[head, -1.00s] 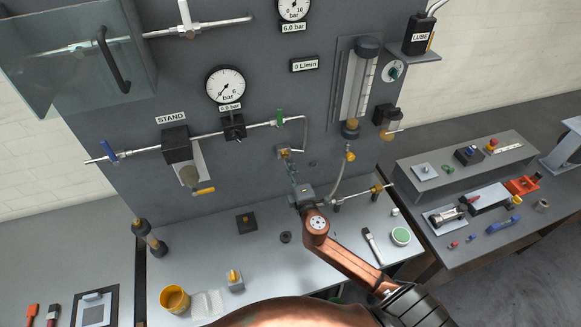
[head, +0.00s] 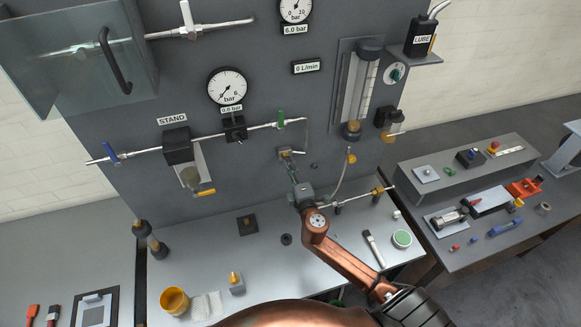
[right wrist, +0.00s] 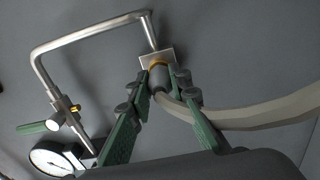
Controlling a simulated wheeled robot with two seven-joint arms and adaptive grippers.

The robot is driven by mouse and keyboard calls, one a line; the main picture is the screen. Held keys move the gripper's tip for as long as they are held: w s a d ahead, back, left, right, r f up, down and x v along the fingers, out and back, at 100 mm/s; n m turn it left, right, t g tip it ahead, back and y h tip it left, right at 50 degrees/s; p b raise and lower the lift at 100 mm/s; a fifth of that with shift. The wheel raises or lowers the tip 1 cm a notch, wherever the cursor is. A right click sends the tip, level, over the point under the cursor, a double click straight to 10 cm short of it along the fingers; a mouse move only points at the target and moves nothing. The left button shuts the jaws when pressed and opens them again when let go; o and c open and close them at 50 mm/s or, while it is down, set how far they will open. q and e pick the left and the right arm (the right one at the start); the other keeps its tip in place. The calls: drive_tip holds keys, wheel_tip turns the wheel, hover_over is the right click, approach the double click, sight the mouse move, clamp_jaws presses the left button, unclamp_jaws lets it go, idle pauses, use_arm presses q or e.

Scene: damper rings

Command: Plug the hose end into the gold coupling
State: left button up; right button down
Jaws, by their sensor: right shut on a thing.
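The gold coupling (right wrist: 158,63) sits on a small metal plate under the lower end of the bent pipe. In the head view it is small (head: 285,153), just above my right fingertips. My right gripper (head: 290,168) points up at it. In the right wrist view its green fingers (right wrist: 168,98) are shut on the dark hose end (right wrist: 180,76). The hose end lines up with the coupling and overlaps its gold rim in this view. I cannot tell whether it is inside or how deep. The pale hose (right wrist: 255,115) curves away right. My left gripper is out of view.
The bent pipe (right wrist: 85,38) and a gauge (right wrist: 55,160) stand close by on the grey panel. A flow meter (head: 356,90) is to the right.

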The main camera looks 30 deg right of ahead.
drive_tip(key=shift+w, duration=0.2)
drive_tip(key=c, duration=1.7)
unclamp_jaws()
drive_tip(key=shift+s, duration=0.15)
drive_tip(key=v, duration=1.1)
drive_tip(key=shift+s, duration=0.35)
drive_tip(key=shift+f, duration=0.15)
